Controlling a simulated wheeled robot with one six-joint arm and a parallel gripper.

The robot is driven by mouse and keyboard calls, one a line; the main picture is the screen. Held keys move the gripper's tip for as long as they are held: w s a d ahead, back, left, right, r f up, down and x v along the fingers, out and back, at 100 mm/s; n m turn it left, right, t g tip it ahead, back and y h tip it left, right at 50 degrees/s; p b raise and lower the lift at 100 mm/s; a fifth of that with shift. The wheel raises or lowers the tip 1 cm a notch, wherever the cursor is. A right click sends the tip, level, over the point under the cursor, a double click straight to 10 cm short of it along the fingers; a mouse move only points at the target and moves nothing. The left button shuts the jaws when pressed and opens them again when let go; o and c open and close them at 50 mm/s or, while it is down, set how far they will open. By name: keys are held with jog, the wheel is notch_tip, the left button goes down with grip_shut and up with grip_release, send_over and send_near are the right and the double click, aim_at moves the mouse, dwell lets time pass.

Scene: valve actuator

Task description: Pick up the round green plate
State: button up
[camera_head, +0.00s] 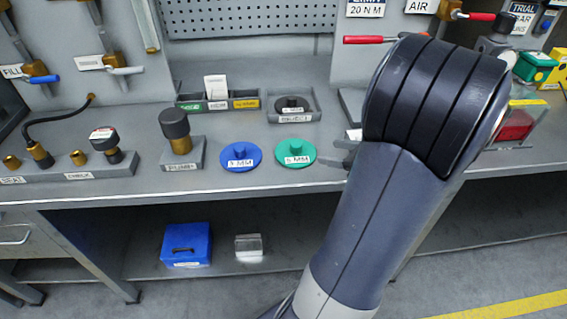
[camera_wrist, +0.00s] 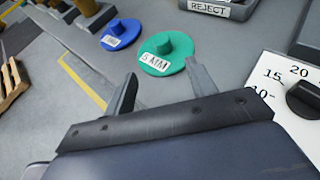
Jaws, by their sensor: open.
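The round green plate (camera_head: 295,154) lies flat on the grey bench near its front edge. It has a green knob on top and a white label that reads like "5 MM". In the wrist view the green plate (camera_wrist: 166,54) is just beyond the fingertips. My gripper (camera_wrist: 160,78) is open and empty, with its two fingers spread and pointing toward the plate. In the head view my arm hides most of the gripper; a bit of it shows just right of the plate.
A similar blue plate (camera_head: 240,157) lies left of the green one. A grey block with a black knob (camera_head: 176,131) stands farther left. The REJECT tray (camera_head: 293,106) holds a dark disc behind the green plate. A dial panel (camera_wrist: 283,105) is at right in the wrist view.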

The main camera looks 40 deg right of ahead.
jog(key=shift+f, duration=0.1)
send_near(297, 144)
jog(key=shift+w+a+f, duration=0.15)
jog(key=shift+w+f, duration=0.3)
jog(key=shift+w, duration=0.05)
jog(key=shift+w+a+f, duration=0.2)
jog(key=shift+w+f, duration=0.2)
jog(key=shift+w, duration=0.1)
jog(key=shift+r+x, duration=0.15)
jog(key=shift+x, duration=1.2)
jog(key=shift+r+x, duration=0.1)
jog(key=shift+x, duration=1.3)
jog(key=shift+w, duration=0.1)
jog(key=shift+c, duration=0.5)
grip_shut()
jog(key=shift+d+r, duration=0.1)
